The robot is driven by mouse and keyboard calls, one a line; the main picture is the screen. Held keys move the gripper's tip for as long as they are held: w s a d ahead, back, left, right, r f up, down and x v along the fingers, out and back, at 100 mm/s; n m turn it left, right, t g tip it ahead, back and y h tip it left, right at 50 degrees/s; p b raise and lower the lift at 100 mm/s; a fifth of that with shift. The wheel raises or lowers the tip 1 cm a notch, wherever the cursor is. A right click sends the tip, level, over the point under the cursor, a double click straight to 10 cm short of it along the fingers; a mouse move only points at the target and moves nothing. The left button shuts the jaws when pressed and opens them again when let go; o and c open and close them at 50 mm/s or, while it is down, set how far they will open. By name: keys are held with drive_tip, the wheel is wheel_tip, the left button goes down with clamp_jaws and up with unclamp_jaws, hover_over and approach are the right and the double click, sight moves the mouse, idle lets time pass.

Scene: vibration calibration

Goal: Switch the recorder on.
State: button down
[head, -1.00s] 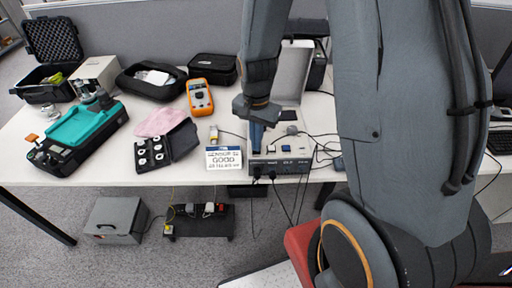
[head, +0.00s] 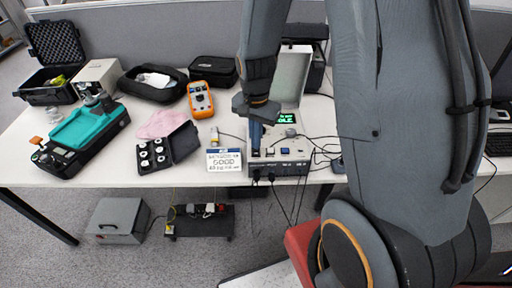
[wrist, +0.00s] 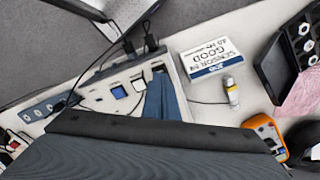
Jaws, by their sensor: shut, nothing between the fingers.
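The recorder (head: 289,160) is a grey box with an open lid (head: 293,75) near the table's front edge. Its small screen (head: 287,118) is lit with green text. My gripper (head: 256,152) is shut and empty, pointing down over the left front part of the recorder's panel. In the wrist view its blue-grey fingers (wrist: 163,98) are over the recorder panel (wrist: 98,98), beside a white switch (wrist: 139,85) and a blue button (wrist: 118,91). I cannot tell whether the fingertips touch the panel. The fingers and arm hide part of the recorder.
A black case with white rings (head: 168,151), an orange multimeter (head: 201,99) and a teal-topped device (head: 80,130) lie further left. Bare white table shows between them.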

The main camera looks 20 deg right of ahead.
sight(256, 153)
drive_tip(key=shift+r+p, duration=1.65)
drive_tip(key=shift+r, duration=0.5)
drive_tip(key=s+r+n+t+b, duration=0.1)
drive_tip(key=s+r+n+b, duration=0.3)
drive_tip(key=s+n, duration=0.5)
wheel_tip(256, 153, up, 2)
drive_tip(key=shift+s+n, duration=0.2)
drive_tip(key=shift+n, duration=0.1)
